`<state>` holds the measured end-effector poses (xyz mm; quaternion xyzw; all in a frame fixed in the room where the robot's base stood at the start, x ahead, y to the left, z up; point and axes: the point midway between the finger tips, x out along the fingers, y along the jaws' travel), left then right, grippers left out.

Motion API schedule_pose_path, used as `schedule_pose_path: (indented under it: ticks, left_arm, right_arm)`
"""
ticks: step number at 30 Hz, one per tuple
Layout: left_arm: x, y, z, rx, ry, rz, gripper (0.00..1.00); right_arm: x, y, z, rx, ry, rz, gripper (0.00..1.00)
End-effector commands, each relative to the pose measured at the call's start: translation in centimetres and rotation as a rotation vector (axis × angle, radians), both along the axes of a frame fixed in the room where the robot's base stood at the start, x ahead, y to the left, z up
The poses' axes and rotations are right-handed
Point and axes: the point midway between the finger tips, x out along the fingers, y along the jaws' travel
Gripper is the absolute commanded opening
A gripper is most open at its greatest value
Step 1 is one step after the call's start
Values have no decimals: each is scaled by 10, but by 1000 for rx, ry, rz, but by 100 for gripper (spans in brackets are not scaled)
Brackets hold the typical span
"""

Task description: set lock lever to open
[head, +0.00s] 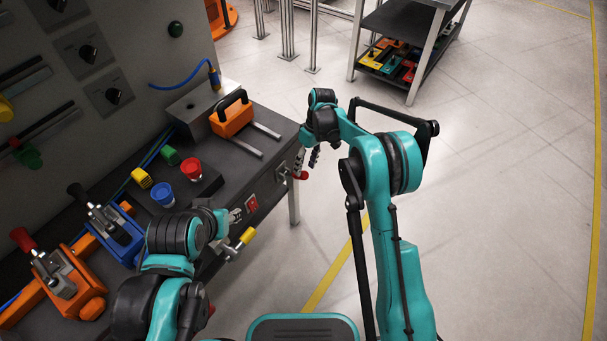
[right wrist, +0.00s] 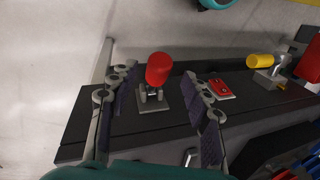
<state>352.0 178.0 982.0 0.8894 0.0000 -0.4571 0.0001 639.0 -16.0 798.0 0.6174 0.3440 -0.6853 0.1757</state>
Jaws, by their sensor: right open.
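A lever with a red grip (head: 300,175) sticks out from the front face of the bench near its right end. In the right wrist view the red grip (right wrist: 158,69) stands on a small metal mount, between the spread fingers and apart from both. My right gripper (head: 307,158) is open and empty at this lever. A second lever with a yellow grip (head: 247,236) is further left on the same face; it also shows in the right wrist view (right wrist: 260,61). My left gripper (head: 222,217) is near the yellow-grip lever, and its fingers are too hidden to read.
A red rocker switch (head: 251,203) sits between the two levers. On the bench top (head: 262,122) are an orange block with a black handle (head: 232,117), coloured buttons and two toggle clamps (head: 105,218). Open floor lies to the right.

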Motion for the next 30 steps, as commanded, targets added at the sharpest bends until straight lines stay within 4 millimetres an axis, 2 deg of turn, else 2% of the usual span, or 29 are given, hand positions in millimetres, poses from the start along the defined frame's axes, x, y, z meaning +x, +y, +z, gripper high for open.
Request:
schedule_pose_path:
  ticks: [1, 3, 7, 12, 19, 24, 25, 30]
  left_arm:
    - [0, 0, -7, 0, 0, 0, 40]
    - [0, 0, -11, 0, 0, 0, 40]
    - [0, 0, -16, 0, 0, 0, 40]
    - [0, 0, -19, 0, 0, 0, 40]
    - [0, 0, -18, 0, 0, 0, 40]
    - [0, 0, -18, 0, 0, 0, 40]
    - [0, 0, -18, 0, 0, 0, 40]
    - [0, 0, -18, 0, 0, 0, 40]
  right_arm:
    - [-1, 2, -12, 0, 0, 0, 49]
    - [-3, 4, -23, 0, 0, -1, 49]
    - [-6, 7, -38, 0, 0, -1, 49]
    - [-8, 9, -45, 1, 0, -1, 49]
    - [-8, 9, -45, 1, 0, -1, 49]
    - [-8, 9, -45, 1, 0, -1, 4]
    - [-8, 8, -45, 1, 0, -1, 0]
    - [-8, 8, -45, 2, -1, -1, 0]
